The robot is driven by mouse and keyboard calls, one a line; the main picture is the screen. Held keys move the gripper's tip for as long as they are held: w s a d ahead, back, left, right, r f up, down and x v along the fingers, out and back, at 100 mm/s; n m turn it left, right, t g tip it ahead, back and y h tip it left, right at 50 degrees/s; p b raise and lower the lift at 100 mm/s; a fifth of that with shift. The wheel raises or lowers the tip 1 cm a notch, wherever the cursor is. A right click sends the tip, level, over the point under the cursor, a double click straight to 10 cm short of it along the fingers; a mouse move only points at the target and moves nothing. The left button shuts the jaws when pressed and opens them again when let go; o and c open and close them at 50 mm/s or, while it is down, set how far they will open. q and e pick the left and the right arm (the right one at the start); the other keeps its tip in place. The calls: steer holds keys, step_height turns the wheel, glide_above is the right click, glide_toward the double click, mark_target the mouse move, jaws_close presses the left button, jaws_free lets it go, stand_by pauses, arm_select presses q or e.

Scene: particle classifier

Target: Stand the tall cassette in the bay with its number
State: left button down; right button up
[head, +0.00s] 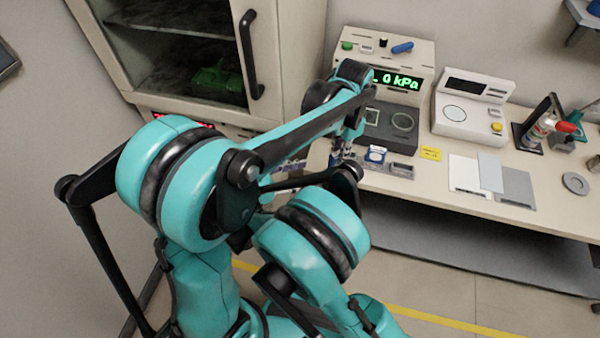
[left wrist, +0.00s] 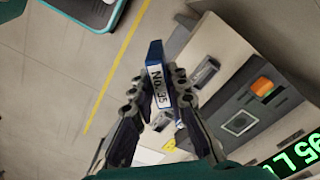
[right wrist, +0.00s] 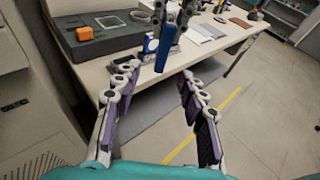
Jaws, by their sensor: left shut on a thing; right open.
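The tall cassette (left wrist: 155,55) is blue with a white label that seems to read "No.35". My left gripper (left wrist: 157,92) is shut on it in the left wrist view. In the head view the left gripper (head: 340,152) is above the left front of the bench; the cassette is not clear there. The right wrist view shows the blue cassette (right wrist: 165,45) upright, ahead of my open, empty right gripper (right wrist: 156,75) and apart from it.
A dark grey instrument (head: 388,130) with a green kPa display stands behind. A blue-and-white item (head: 376,154) and a yellow note (head: 430,153) lie near the front edge. A white device (head: 467,112) and flat plates (head: 515,185) are farther right. A cabinet (head: 190,45) is at left.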

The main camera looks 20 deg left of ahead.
mark_target(335, 165)
steer(key=x, duration=1.1)
steer(key=shift+w+d+f, duration=0.1)
jaws_close()
arm_select(q)
steer(key=c, duration=1.4)
jaws_free()
step_height(335, 165, up, 12)
